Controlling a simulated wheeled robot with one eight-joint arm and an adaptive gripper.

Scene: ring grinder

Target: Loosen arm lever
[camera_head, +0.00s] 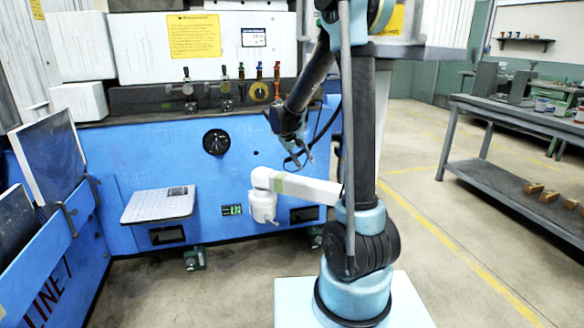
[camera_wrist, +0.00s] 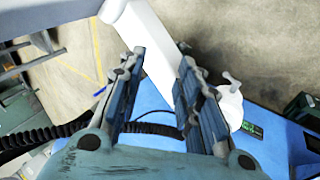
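A white arm (camera_head: 310,188) sticks out in front of the blue machine, with a rounded white joint and a downward cylinder (camera_head: 263,206) at its left end. In the wrist view the white arm (camera_wrist: 150,45) runs beyond and between my fingers. In the head view the lever is too small to tell clearly. My gripper (camera_head: 299,160) is just above the white arm; in the wrist view my gripper (camera_wrist: 163,65) is open, with nothing held between its fingers.
The blue machine (camera_head: 140,150) has a black dial (camera_head: 216,142), several small valves along its ledge and a white sloped panel (camera_head: 160,204). A grey workbench (camera_head: 510,120) stands at the right. The floor between is clear.

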